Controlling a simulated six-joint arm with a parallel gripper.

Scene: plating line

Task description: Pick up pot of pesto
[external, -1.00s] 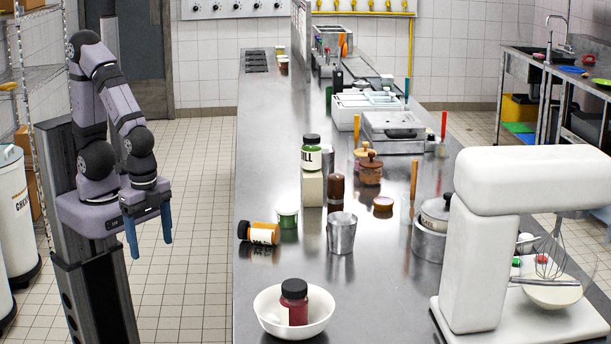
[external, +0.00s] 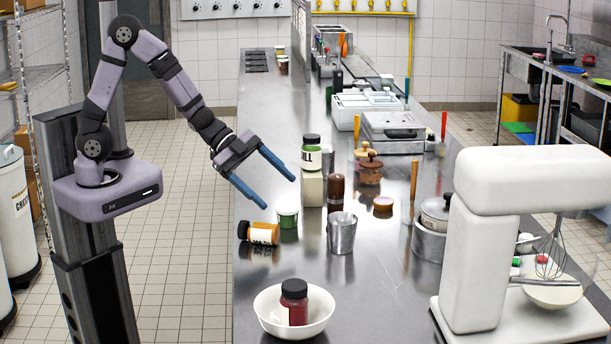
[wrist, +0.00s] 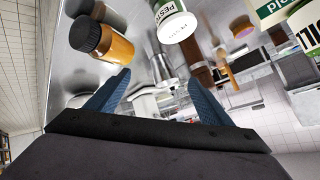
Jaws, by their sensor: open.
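The pot of pesto (external: 289,220) is a small green tub with a pale lid, standing upright on the steel counter near its left edge. In the wrist view it shows at the top centre as a white-topped pot (wrist: 175,24) with PESTO on its label. My gripper (external: 280,193) is open and empty, with its two blue fingers slanting down just above and behind the pot in the external view. In the wrist view the fingers (wrist: 160,76) are spread apart, with the pot beyond their tips and nothing between them.
A tipped orange jar (external: 262,234) lies left of the pot. A white bowl (external: 268,308) holding a red jar is in front.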

